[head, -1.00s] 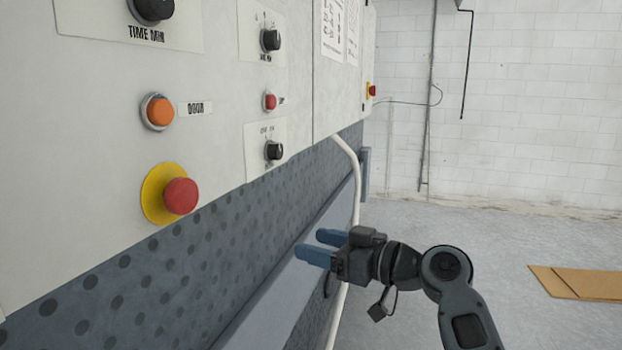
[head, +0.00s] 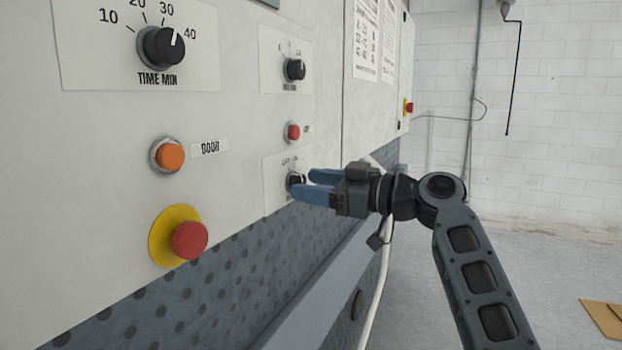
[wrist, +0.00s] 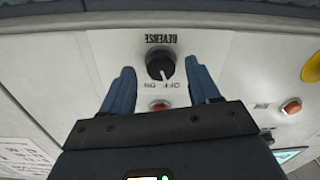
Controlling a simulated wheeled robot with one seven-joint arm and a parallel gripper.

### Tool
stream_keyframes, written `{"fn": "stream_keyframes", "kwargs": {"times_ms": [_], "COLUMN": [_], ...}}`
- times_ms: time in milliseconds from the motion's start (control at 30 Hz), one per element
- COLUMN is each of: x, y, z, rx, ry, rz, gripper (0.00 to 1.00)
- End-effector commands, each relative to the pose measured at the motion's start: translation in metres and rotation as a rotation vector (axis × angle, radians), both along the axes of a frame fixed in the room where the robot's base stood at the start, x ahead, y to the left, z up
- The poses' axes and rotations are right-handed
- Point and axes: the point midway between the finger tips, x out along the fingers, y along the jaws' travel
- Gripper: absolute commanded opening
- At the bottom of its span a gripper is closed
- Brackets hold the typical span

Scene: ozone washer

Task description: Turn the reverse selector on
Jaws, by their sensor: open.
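The reverse selector is a black round knob on a white plate; in the wrist view the knob (wrist: 158,62) appears upside down, with the REVERSE label above it and OFF/ON below. Its pale pointer mark faces the lettering, slightly toward picture right. In the head view the knob (head: 294,181) is partly hidden behind my fingers. My gripper (head: 301,184) is open, with blue fingers pointing at the panel. In the wrist view the fingers stand on either side of the knob with gaps; contact is not visible.
A small red button (head: 292,132) and another selector knob (head: 294,70) sit above on the panel. An orange button (head: 169,155) and a red emergency stop (head: 189,240) are to the left. A white hose (head: 378,270) runs below my arm.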

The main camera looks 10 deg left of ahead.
Motion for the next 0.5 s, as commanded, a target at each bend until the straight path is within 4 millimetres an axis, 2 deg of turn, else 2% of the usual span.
{"fn": "stream_keyframes", "kwargs": {"times_ms": [133, 400, 500], "x": [0.0026, 0.0031, 0.003], "y": [0.0089, 0.0097, 0.0096], "z": [-0.0002, -0.0009, -0.0008], "rx": [-0.001, 0.001, 0.001], "ry": [0.001, 0.001, 0.001], "rz": [0.0, -0.001, -0.001], "gripper": [0.61, 0.61, 0.51]}}
